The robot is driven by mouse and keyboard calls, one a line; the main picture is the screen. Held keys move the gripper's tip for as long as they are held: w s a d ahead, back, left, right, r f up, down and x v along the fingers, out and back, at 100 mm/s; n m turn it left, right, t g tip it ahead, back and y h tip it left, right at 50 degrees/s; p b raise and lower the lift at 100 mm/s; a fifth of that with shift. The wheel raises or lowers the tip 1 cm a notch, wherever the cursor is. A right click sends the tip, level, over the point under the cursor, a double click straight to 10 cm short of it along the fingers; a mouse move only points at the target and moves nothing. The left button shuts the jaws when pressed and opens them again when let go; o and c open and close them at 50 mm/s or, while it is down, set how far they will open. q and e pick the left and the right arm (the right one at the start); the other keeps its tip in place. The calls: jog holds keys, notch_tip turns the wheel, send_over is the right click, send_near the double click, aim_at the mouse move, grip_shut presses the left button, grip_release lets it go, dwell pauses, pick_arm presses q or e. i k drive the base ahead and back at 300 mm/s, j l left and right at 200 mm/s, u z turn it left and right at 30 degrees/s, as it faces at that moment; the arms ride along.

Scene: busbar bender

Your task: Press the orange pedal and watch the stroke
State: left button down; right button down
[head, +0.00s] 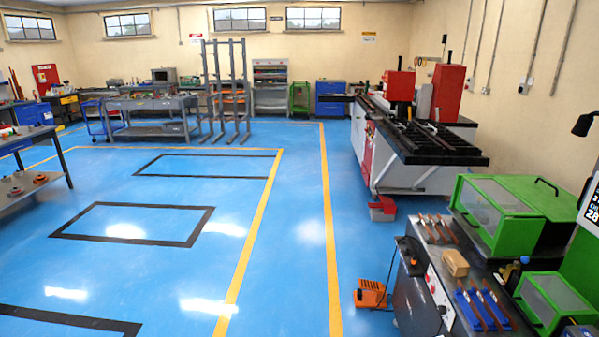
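The orange pedal (371,294) lies on the blue floor at the lower middle right, just right of a yellow floor line. A dark cable rises from it toward the workbench (410,305). Nothing is seen touching the pedal. A black and white display reading 28 (592,205) shows at the right edge, partly cut off by the frame. Neither of my grippers is in view.
The bench beside the pedal carries green guarded units (512,215), a tan block (455,263) and blue holders with bars (482,306). A red pedal-like box (382,208) sits by the large machine (425,150). The blue floor left of the pedal is clear.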

aim_at(367, 285)
jog(key=i+j, duration=0.2)
jog(key=i, duration=0.25)
jog(key=i+j, duration=0.2)
jog(key=i, duration=0.2)
jog(key=i+j, duration=0.2)
jog(key=i, duration=0.25)
jog(key=i+l+z, duration=0.1)
jog(key=i+z, duration=0.35)
jog(key=i, duration=0.3)
jog(key=i+j+z, duration=0.15)
jog(key=i+z, duration=0.3)
jog(key=i, duration=0.25)
jog(key=i+j+z, duration=0.15)
jog(key=i+z, duration=0.35)
jog(key=i, duration=0.5)
